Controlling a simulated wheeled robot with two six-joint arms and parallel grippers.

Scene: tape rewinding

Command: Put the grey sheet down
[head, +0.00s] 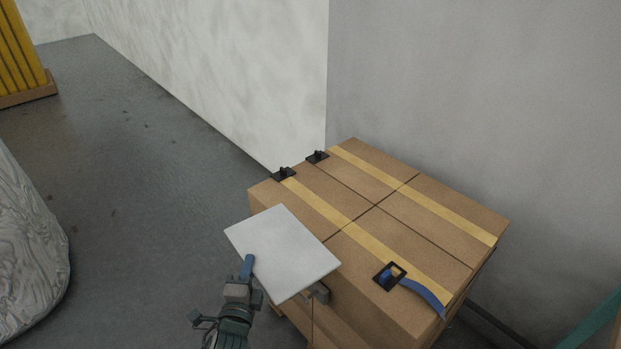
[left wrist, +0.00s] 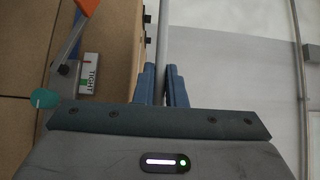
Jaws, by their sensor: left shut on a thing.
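The grey sheet (head: 282,252) is a flat, light square plate. In the head view it is tilted, in front of the left corner of the boxes and covering part of them. My left gripper (head: 248,268) is shut on its near left edge. In the left wrist view the sheet (left wrist: 162,45) shows edge-on as a thin strip between the fingers of the left gripper (left wrist: 163,85). I cannot tell whether the sheet touches the boxes. My right gripper is not in view.
Cardboard boxes (head: 425,205) stand by the wall with yellow straps (head: 400,187), black corner clips and a blue strap end (head: 425,297). A "TIGHT" label (left wrist: 90,75) and teal knob (left wrist: 44,98) show beside the left gripper. A wrapped bulk (head: 30,240) stands left; floor between is clear.

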